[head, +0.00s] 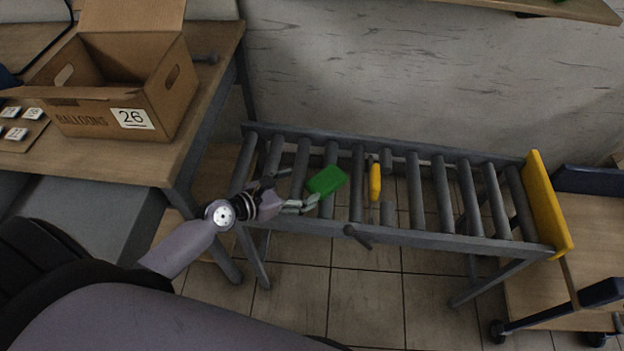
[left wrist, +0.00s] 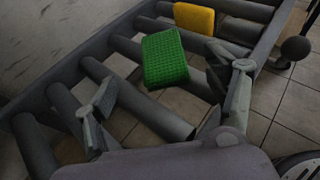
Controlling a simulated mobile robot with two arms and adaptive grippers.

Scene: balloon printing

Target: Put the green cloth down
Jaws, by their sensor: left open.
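The green cloth (head: 326,181) is a small flat rectangular block near the left part of the roller conveyor (head: 420,239). In the left wrist view the green cloth (left wrist: 165,58) lies across the rollers, beyond my fingertips. My left gripper (head: 311,202) is just left of and below the cloth in the head view. In the left wrist view its two fingers (left wrist: 168,88) are spread wide with nothing between them, and the cloth looks clear of both. My right gripper is not in view.
A yellow piece (head: 375,182) sits right of the cloth, and a yellow stop plate (head: 548,203) closes the conveyor's right end. An open cardboard box (head: 180,95) marked "BALLOONS 26" stands on the table at left. Rollers right of the yellow piece are bare.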

